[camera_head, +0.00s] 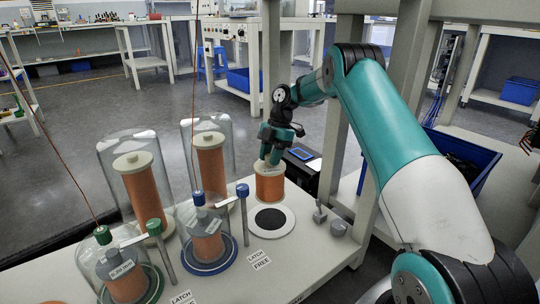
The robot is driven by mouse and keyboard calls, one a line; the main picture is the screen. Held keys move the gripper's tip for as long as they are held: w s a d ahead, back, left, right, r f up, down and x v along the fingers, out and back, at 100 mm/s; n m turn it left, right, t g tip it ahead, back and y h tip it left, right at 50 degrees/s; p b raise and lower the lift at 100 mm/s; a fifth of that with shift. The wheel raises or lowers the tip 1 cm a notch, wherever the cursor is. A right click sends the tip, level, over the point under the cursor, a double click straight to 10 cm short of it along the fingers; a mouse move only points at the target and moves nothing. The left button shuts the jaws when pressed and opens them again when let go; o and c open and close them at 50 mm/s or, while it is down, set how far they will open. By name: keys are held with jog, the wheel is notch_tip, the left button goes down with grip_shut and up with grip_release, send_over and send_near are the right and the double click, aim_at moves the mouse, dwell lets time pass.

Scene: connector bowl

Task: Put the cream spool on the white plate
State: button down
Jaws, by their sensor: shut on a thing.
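The cream spool (269,184), wound with copper-coloured wire, is upright in my gripper (271,157). My gripper is shut on its top from above. The white plate (284,229) lies on the near table, a round disc with a dark centre. The spool's lower end shows just behind the dark centre and overlaps the plate's far edge in the picture. It looks slightly raised, but I cannot tell the exact gap.
Clear covers stand left of the plate over other copper spools, including a tall one (211,168) and a short one (207,242). A blue-topped post (243,214) is close by. Small grey metal pieces (338,228) sit right of the plate. A "LATCH FREE" label (259,258) lies in front.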

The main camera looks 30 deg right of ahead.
aim_at(271, 184)
notch_tip(271, 184, down, 11)
jog(key=b, duration=0.5)
jog(key=shift+r+b, duration=0.2)
jog(key=shift+b, duration=0.1)
jog(key=shift+f, duration=0.15)
jog(key=c, duration=0.8)
grip_release()
jog(key=p+v, duration=0.8)
jog(key=v, duration=0.2)
jog(key=shift+r+p, duration=0.3)
jog(key=shift+p+v, duration=0.8)
jog(key=shift+p, duration=0.05)
jog(key=shift+d+f, duration=0.1)
jog(key=shift+d, duration=0.05)
